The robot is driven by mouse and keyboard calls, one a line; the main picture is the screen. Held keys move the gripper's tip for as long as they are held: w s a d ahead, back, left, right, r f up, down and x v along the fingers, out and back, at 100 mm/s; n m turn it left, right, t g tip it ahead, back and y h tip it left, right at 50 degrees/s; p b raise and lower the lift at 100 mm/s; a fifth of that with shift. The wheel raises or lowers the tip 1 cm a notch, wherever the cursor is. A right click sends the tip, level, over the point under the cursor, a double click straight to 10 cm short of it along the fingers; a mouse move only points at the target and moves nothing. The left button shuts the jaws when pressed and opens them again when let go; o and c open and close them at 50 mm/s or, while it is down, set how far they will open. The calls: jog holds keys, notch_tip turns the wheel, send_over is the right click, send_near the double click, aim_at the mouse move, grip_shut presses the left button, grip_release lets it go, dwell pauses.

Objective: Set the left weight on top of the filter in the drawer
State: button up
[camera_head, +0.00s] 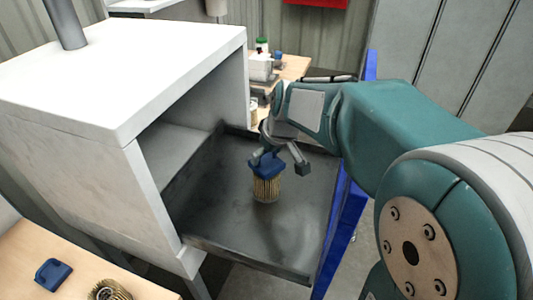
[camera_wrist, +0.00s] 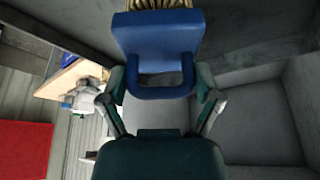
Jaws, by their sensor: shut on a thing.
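A blue weight with a loop handle (camera_head: 266,165) sits directly above the tan pleated filter (camera_head: 266,189) in the dark drawer (camera_head: 225,232). The filter stands upright. My gripper (camera_head: 281,161) is shut on the weight's handle. In the wrist view the blue weight (camera_wrist: 158,38) shows with its handle between my fingers (camera_wrist: 162,88), and the filter's pleats (camera_wrist: 158,4) show just beyond it. The weight looks lined up with the filter; whether it bears fully on it I cannot tell. Another blue weight (camera_head: 53,273) lies on the wooden table at the lower left.
A white cabinet (camera_head: 120,65) stands left of the pulled-out drawer. Another pleated filter (camera_head: 110,291) is partly cut off on the wooden table (camera_head: 35,240). A blue frame (camera_head: 341,230) runs along the drawer's right side. The drawer floor around the filter is clear.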

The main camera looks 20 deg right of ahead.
jog(key=shift+f, duration=0.5)
dwell(0.3)
jog(key=o, duration=1.1)
jog(key=v, duration=1.2)
